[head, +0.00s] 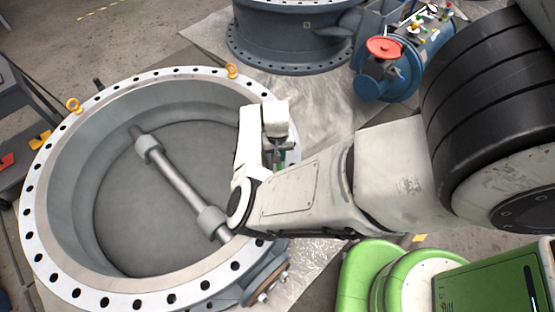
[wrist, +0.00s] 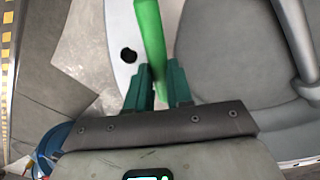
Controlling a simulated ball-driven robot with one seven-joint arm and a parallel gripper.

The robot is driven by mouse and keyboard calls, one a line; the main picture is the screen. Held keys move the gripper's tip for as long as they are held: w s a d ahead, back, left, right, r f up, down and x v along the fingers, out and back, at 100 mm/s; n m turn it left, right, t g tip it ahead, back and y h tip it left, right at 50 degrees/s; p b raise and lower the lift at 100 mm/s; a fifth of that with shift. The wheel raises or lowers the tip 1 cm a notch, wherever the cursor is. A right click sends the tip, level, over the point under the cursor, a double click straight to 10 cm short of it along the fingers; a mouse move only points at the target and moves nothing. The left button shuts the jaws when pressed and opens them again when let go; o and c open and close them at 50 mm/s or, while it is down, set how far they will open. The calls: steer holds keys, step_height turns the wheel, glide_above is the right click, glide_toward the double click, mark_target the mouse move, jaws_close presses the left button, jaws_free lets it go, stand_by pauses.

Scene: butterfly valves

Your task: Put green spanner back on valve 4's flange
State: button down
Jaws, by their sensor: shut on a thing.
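My gripper (wrist: 160,80) is shut on the green spanner (wrist: 151,35), whose shaft runs up out of the wrist view between the teal fingers; its far end is out of frame. In the head view my gripper (head: 279,160) is at the right rim of a large open valve, mostly hidden by my own arm. The valve's white flange (head: 45,215) has bolt holes all round. In the wrist view the spanner overlaps the flange (wrist: 120,28) near a bolt hole. I cannot tell if it touches. No valve number is readable.
The valve has a grey disc (head: 125,215) with a shaft (head: 180,182) across it, and two yellow lifting eyes (head: 73,105). Behind stand another dark blue valve (head: 285,40) and a blue actuator with a red handwheel (head: 384,48). Foil sheeting (head: 335,105) covers the floor between.

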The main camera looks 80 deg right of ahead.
steer(key=shift+s+a+f+m, duration=0.1)
steer(key=shift+a+f+m, duration=0.1)
steer(key=shift+a, duration=0.3)
steer(key=shift+a+f+m, duration=0.15)
steer(key=shift+a+m, duration=0.05)
steer(key=shift+a, duration=0.25)
step_height(320, 180, down, 6)
steer(key=b, duration=0.5)
steer(key=shift+r, duration=0.25)
steer(key=c, duration=0.9)
jaws_free()
step_height(320, 180, up, 11)
steer(key=shift+f+p, duration=0.1)
steer(key=shift+p, duration=0.9)
